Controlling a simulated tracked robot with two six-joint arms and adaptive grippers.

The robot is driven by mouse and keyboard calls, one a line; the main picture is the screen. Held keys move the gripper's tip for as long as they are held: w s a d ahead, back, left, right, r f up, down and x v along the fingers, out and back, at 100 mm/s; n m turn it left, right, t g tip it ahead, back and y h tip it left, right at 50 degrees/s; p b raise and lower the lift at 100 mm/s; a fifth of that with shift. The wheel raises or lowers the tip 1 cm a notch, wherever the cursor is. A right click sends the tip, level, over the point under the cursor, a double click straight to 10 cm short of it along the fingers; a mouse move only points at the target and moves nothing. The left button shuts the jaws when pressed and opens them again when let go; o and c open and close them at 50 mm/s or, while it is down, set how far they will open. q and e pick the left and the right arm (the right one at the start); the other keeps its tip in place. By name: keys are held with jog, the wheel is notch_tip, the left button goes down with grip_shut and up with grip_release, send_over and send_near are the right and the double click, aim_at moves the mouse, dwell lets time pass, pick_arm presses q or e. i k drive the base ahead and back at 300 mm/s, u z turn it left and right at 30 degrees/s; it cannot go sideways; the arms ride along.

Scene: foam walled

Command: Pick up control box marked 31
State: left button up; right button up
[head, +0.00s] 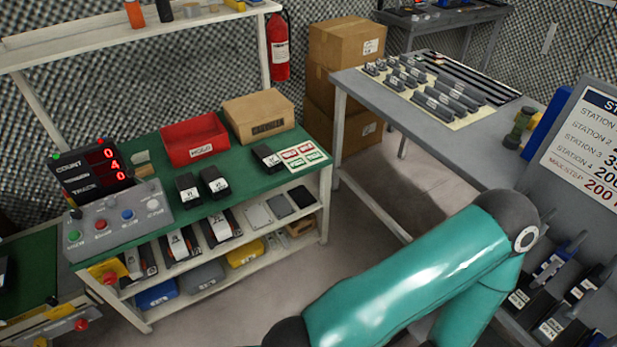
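Two small black boxes with white labels stand side by side on the green-topped table in the head view, a left one (188,188) and a right one (214,182). A third black box (267,158) with a white label lies farther right, beside a sheet of red and green cards. The labels are too small to read surely, so I cannot tell which box, if any, is marked 31. My teal arm crosses the lower right, but its gripper is out of the picture. My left gripper is not in view either.
The green table (240,188) also holds a red bin (194,140), a cardboard box (258,115), a count display (92,170) and a grey button panel (120,222). A grey table (455,140) with dark bars stands right. A floor aisle lies between the tables.

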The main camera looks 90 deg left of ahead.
aim_at(190, 194)
jog(key=z, duration=0.55)
jog(key=i, duration=0.35)
jog(key=u, duration=2.85)
jog(key=i, duration=0.3)
jog(key=u, duration=2)
jog(key=k, duration=0.5)
jog(key=u, duration=0.45)
jog(key=i, duration=1.7)
jog(key=z, duration=0.45)
